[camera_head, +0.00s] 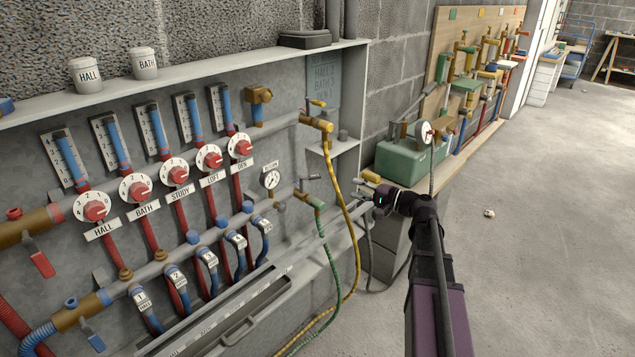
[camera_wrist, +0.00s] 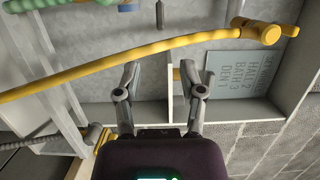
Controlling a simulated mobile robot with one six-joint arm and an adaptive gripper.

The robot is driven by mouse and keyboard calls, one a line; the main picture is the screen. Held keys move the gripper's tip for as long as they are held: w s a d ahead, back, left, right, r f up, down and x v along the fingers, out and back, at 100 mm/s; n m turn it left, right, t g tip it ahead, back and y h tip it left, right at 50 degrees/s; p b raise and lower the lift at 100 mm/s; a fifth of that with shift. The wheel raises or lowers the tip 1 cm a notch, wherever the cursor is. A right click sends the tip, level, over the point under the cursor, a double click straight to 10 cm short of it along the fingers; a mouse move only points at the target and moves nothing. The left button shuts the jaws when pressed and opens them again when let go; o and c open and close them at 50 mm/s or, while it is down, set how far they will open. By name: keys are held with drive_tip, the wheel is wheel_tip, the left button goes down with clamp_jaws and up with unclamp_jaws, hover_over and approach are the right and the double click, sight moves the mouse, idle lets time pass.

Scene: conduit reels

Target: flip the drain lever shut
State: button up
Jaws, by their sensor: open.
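Two hose valves sit at the right end of the wall manifold, and I cannot tell which one is the drain. The upper brass valve (camera_head: 316,122) feeds a yellow hose (camera_head: 349,215) and has a small yellow-tipped lever (camera_head: 317,102). The lower valve (camera_head: 309,199) feeds a green hose (camera_head: 325,243), with a thin grey lever (camera_head: 309,179) above it. My gripper (camera_head: 361,189) is to the right of the lower valve, apart from it. In the wrist view my gripper (camera_wrist: 160,77) is open and empty, with the yellow hose (camera_wrist: 130,63) crossing beyond its fingers.
A brass fitting (camera_wrist: 262,34) and a lettered plate (camera_wrist: 237,73) are at right in the wrist view. Red dials, gauges and pipes fill the wall at left. A green box (camera_head: 398,160) stands behind my gripper. The floor at right (camera_head: 540,250) is mostly clear.

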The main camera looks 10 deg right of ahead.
sight(319, 178)
drive_tip(key=shift+w+a, duration=0.1)
drive_tip(key=shift+a, duration=0.05)
drive_tip(key=shift+x, duration=6.75)
drive_tip(key=shift+c, duration=0.2)
clamp_jaws()
